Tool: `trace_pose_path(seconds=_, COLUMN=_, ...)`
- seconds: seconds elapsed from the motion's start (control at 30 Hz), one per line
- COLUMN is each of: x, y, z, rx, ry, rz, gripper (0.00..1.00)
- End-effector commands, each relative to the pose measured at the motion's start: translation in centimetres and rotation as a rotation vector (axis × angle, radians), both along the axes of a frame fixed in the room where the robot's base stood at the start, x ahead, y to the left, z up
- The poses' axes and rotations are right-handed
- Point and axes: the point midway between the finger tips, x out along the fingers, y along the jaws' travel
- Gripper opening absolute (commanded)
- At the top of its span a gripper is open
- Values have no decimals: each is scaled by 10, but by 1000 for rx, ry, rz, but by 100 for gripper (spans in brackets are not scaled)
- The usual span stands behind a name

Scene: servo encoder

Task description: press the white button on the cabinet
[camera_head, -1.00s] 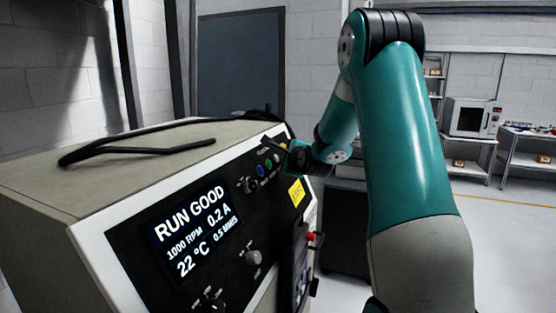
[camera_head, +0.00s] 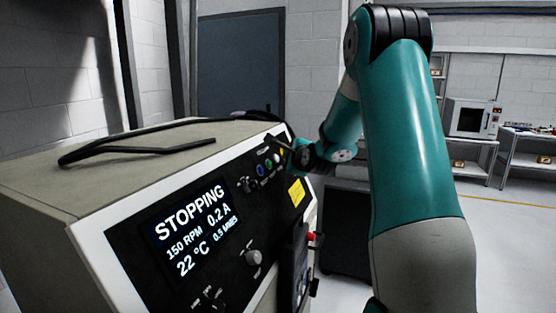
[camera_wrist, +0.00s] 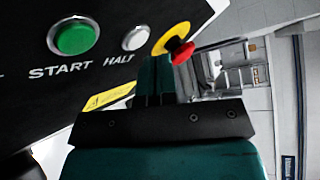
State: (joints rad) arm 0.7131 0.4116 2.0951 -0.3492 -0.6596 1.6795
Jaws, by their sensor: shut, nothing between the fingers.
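The white HALT button (camera_wrist: 136,38) is on the cabinet's black panel in the wrist view, between the green START button (camera_wrist: 75,38) and a red knob on a yellow ring (camera_wrist: 178,47). My gripper (camera_wrist: 158,68) is shut and empty, its fingertips just below the white button in that picture; no contact shows. In the head view my gripper (camera_head: 284,146) is by the far end of the panel's button row, where it partly hides things. The cabinet's display (camera_head: 190,231) reads STOPPING, 150 RPM, 0.2 A and 22 °C.
A black cable (camera_head: 140,146) lies on the cabinet top (camera_head: 90,181). A yellow label (camera_head: 296,192) and a grey knob (camera_head: 253,257) are on the panel. A red button (camera_head: 312,237) is low on the cabinet's right. Open floor and shelves lie further right.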

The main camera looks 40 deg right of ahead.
Motion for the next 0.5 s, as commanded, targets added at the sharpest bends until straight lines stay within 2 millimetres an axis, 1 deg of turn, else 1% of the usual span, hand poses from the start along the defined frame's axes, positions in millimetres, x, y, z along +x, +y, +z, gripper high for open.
trace_pose_path(seconds=0.5, x=-43, y=-19, z=22, rx=0, ry=-1, rz=-4, gripper=0)
